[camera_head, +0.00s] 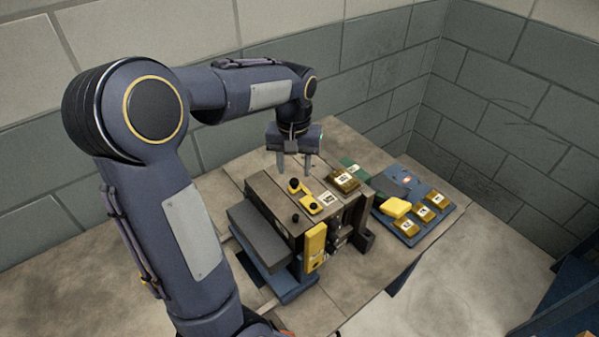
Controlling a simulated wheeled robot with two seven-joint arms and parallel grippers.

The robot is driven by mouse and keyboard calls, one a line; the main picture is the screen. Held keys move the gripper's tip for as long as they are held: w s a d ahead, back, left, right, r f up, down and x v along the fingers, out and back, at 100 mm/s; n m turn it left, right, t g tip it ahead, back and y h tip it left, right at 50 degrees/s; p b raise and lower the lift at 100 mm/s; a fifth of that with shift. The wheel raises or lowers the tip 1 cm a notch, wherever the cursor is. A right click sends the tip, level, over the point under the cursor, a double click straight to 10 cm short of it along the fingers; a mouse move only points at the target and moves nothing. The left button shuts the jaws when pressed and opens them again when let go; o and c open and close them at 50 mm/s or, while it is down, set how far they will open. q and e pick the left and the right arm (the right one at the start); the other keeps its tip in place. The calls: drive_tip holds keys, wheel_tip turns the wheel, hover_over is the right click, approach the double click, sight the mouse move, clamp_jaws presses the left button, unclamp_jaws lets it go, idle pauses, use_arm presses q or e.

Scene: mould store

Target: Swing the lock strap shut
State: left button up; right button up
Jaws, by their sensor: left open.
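A brown block-shaped mould (268,190) stands on the table. A yellow strap (312,206) with black knobs lies on its top near the front edge. A yellow upright plate (315,250) is on its front face; I cannot tell which yellow part is the lock strap or whether it is swung open. My left gripper (294,167) points down above the back of the mould, its two fingers apart with nothing between them. It appears clear of the yellow strap. My right gripper is out of view.
A blue tray (440,190) with several brass labelled blocks and a yellow piece (395,207) lies to the right of the mould. A block wall (480,110) closes off the back. Bare table (345,140) shows behind the mould.

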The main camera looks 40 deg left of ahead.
sight(294, 181)
use_arm(q)
drive_tip(key=shift+f, duration=1.8)
drive_tip(key=shift+c, duration=0.2)
clamp_jaws()
